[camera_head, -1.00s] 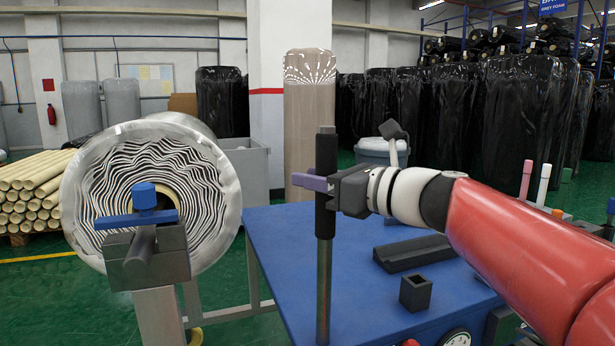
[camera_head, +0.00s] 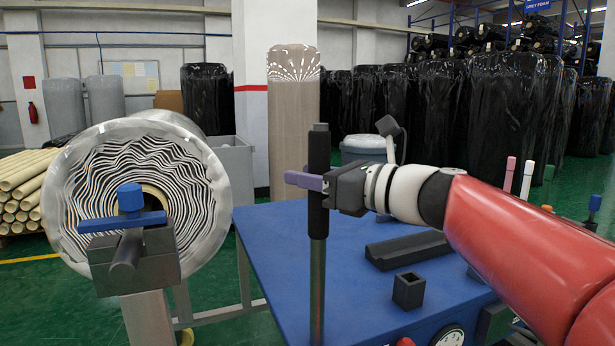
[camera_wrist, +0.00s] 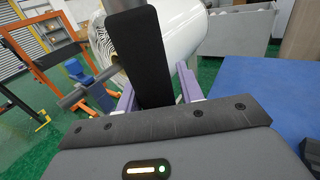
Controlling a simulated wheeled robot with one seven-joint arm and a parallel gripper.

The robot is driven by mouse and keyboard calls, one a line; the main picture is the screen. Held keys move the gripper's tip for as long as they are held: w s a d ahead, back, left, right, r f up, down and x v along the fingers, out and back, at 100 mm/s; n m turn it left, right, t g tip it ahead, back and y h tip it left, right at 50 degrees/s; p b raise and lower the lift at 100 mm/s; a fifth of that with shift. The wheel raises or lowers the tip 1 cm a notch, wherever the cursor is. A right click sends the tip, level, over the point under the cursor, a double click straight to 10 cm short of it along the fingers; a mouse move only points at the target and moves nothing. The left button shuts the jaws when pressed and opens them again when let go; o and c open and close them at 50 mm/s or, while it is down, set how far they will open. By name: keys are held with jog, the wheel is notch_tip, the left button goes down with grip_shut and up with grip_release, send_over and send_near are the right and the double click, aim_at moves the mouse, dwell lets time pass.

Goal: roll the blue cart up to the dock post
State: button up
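The blue cart (camera_head: 352,262) has a flat blue top and stands in front of me. An upright metal rod with a black grip (camera_head: 318,150) rises at its near left side. My gripper (camera_head: 305,180) has its purple fingers around this grip. In the wrist view the black grip (camera_wrist: 140,50) sits between the two fingers (camera_wrist: 155,95), shut on it. Left of the cart is a grey post (camera_head: 148,318) topped by a grey block with a blue bar and knob, in front of a wrapped roll. I cannot tell for sure that this is the dock post.
A dark trough (camera_head: 408,250) and a small square holder (camera_head: 408,291) are on the cart top. A brown wrapped roll (camera_head: 293,135), a grey bin (camera_head: 235,165) and black-wrapped rolls (camera_head: 500,110) stand behind. Green floor shows between.

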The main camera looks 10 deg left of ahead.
jog(key=shift+o, duration=1.2)
jog(key=shift+w+d, duration=0.1)
jog(key=shift+d, duration=0.1)
jog(key=shift+o, duration=0.3)
jog(key=shift+a, duration=0.1)
jog(key=v, duration=0.8)
jog(key=shift+b, duration=0.35)
jog(key=shift+a, duration=0.1)
